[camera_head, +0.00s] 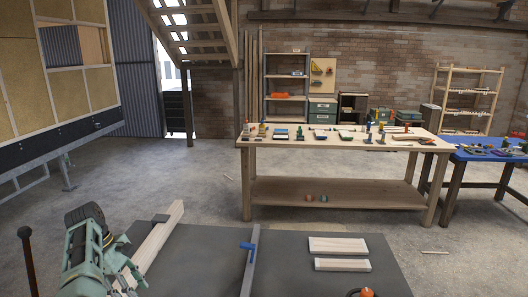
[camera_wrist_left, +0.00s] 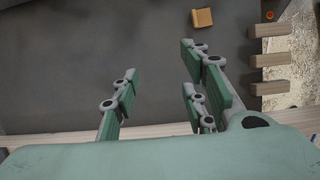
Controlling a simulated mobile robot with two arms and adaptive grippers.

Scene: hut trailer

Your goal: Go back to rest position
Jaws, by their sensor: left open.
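My left gripper (camera_head: 122,275) is at the lower left of the head view, over the left part of a dark grey table top (camera_head: 195,255). In the left wrist view its fingers (camera_wrist_left: 160,95) are spread apart, with nothing between them. A long pale wooden beam (camera_head: 160,238) lies beside the gripper in the head view. A wooden beam (camera_wrist_left: 155,130) also crosses below the fingers in the wrist view; I cannot tell whether they touch it. My right gripper does not show.
A bar clamp with a blue part (camera_head: 250,247) and two pale boards (camera_head: 338,245) (camera_head: 342,265) are on the grey table. A small wooden block (camera_wrist_left: 202,17) and several wood ends (camera_wrist_left: 268,60) show in the wrist view. A workbench (camera_head: 330,150) with tools stands beyond open concrete floor.

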